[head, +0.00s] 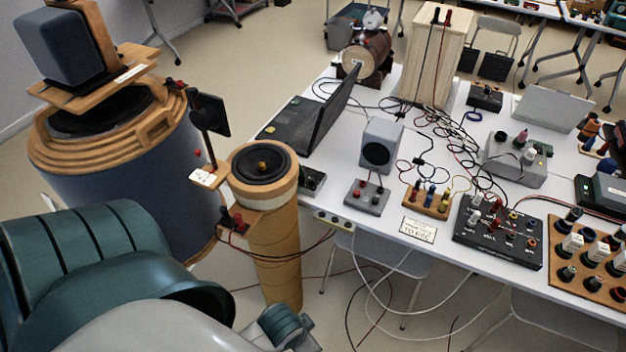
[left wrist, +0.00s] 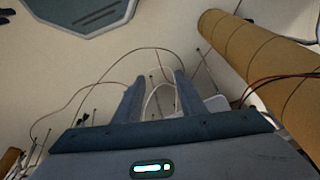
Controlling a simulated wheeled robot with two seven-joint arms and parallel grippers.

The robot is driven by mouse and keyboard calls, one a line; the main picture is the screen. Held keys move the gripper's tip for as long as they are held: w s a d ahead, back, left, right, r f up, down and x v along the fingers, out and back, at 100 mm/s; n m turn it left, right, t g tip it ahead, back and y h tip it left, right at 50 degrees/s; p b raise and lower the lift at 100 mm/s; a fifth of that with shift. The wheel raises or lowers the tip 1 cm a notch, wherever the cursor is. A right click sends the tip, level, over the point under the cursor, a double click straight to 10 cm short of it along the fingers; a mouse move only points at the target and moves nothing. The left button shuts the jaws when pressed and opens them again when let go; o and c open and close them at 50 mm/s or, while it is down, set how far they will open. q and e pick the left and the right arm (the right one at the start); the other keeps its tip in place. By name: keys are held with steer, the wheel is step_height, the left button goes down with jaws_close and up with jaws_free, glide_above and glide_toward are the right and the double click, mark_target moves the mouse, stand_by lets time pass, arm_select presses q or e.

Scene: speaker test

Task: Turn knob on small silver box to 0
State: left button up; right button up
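A small silver-grey box (head: 367,197) with red and black terminals sits near the table's front edge in the head view. A larger silver-grey box (head: 515,162) with knobs on top stands further right. I cannot tell which one is the named box, and no dial numbers can be read. My left gripper (left wrist: 159,80) shows in the left wrist view with its two fingers apart and nothing between them. It is over the floor near the tan column, away from both boxes. The head view shows my left arm at lower left, but not clearly its fingers. My right gripper is not in view.
A tan cylindrical column (head: 272,235) with a speaker on top stands left of the white table (head: 455,262). A large blue drum (head: 120,180) is behind my arm. A laptop (head: 310,120), a black panel (head: 498,232) and many cables crowd the table. Cables hang below its front edge.

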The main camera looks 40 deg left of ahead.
arm_select(q)
steer(key=s+f+g+b, duration=0.1)
steer(key=s+f+b, duration=0.15)
steer(key=f, duration=1.05)
steer(key=s+f+b, duration=0.2)
steer(key=s+f, duration=0.1)
steer(key=f, duration=0.9)
steer(key=s+a+f+g+b, duration=0.1)
steer(key=s+a+f+b, duration=0.2)
steer(key=s+f, duration=1.2)
step_height(320, 180, down, 3)
steer(key=shift+s+a+r, duration=0.15)
steer(key=shift+s, duration=0.25)
